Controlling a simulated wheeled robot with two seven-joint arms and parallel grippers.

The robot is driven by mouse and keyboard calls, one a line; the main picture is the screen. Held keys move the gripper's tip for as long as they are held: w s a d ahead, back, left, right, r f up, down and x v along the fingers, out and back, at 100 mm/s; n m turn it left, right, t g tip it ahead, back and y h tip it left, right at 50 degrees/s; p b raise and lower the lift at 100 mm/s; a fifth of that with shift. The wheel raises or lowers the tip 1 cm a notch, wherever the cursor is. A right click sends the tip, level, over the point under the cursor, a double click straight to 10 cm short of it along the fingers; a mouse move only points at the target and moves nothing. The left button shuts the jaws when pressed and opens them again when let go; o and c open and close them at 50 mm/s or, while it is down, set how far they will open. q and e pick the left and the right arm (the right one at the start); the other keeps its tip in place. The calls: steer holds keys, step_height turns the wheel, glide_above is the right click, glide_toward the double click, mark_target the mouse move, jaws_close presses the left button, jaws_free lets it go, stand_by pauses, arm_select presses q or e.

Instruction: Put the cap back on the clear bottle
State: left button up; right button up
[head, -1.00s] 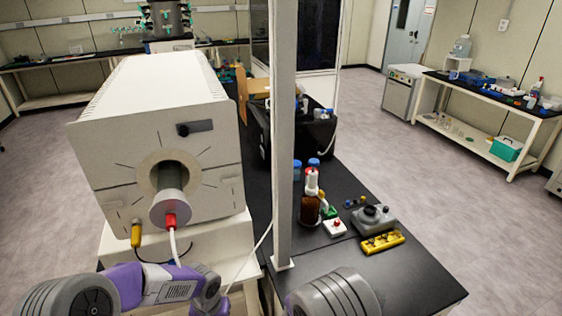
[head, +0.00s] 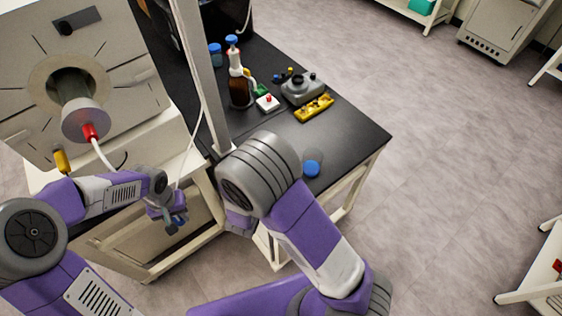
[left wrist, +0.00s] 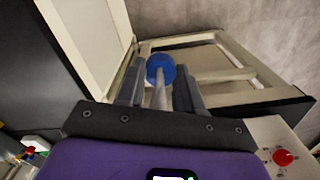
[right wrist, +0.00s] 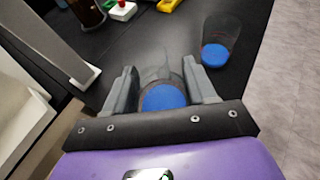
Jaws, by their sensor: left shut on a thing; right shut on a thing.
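A blue round cap (left wrist: 160,68) with a pale grey stem-like part sits between the fingers of my left gripper (left wrist: 161,84) in the left wrist view. That gripper is shut on it. In the head view my left gripper (head: 172,221) hangs beside the table, left of its front corner. In the right wrist view my right gripper (right wrist: 162,70) is shut on a clear bottle (right wrist: 158,68) with blue at its near end (right wrist: 165,97). My own arm hides the right gripper in the head view. The two grippers are apart.
A clear vessel with blue at its base (head: 312,169) stands near the table's front edge; it also shows in the right wrist view (right wrist: 216,54). A brown bottle (head: 240,88), a grey device (head: 302,88) and a yellow rack (head: 314,108) stand farther back. A pale post (head: 207,85) rises left.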

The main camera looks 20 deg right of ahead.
steer(key=w+a+f+n+t+y, duration=0.1)
steer(key=a+n+t+y, duration=0.1)
steer(key=a+n+y, duration=0.2)
steer(key=a, duration=0.3)
steer(key=shift+a+n+y, duration=0.25)
steer(key=shift+n+y, duration=0.05)
steer(key=shift+y, duration=0.1)
arm_select(q)
steer(key=w+d+r+m, duration=0.1)
steer(key=w+d+r, duration=0.1)
steer(key=d+r, duration=0.6)
steer(key=w+d+r+m, duration=0.1)
steer(key=w+d+r, duration=0.1)
steer(key=d+r, duration=0.6)
steer(key=d, duration=0.5)
steer(key=shift+w, duration=0.25)
steer(key=shift+f, duration=0.1)
steer(key=shift+f, duration=2)
steer(key=shift+s, duration=0.1)
